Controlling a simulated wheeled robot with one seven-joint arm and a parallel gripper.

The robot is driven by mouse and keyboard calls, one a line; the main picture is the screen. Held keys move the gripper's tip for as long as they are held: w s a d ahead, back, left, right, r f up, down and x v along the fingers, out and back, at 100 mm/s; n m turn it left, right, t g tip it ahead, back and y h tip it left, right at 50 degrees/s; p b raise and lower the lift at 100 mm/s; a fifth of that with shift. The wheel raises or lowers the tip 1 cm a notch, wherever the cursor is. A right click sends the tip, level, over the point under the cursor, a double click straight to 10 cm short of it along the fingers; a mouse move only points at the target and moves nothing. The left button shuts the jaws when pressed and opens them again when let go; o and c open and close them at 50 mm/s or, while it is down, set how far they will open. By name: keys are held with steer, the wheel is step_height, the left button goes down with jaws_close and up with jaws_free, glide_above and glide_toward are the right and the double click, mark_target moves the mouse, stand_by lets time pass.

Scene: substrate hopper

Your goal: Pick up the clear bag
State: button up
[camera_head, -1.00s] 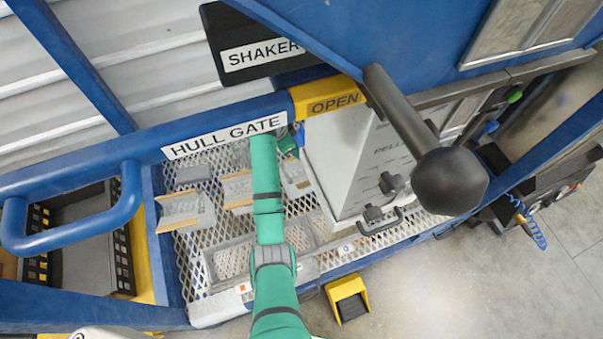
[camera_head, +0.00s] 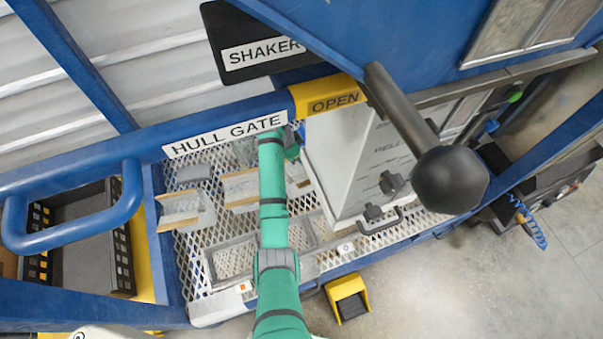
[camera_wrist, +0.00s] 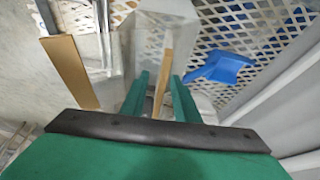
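Clear bags with tan strips lie on the white mesh deck. In the head view one clear bag (camera_head: 205,213) is at the left and another clear bag (camera_head: 240,190) is beside my green arm; a third, right of the arm, is partly hidden. In the wrist view my gripper (camera_wrist: 158,75) has its two green fingers apart. A tan strip (camera_wrist: 165,70) shows between them, below a clear, blocky bag (camera_wrist: 158,32). I see no finger closed on either; contact is unclear. In the head view the fingers are mostly hidden by the arm and the rail.
The blue HULL GATE rail (camera_head: 225,135) crosses over the deck (camera_head: 185,260). A tall pale container (camera_head: 350,165) stands close right of my arm, under a black ball-ended lever (camera_head: 450,180). A blue scoop-like piece (camera_wrist: 222,67) lies right of the fingers. Grey trays (camera_head: 232,260) sit in front.

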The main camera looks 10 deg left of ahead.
steer(key=shift+f, duration=0.25)
steer(key=shift+c, duration=0.3)
jaws_close()
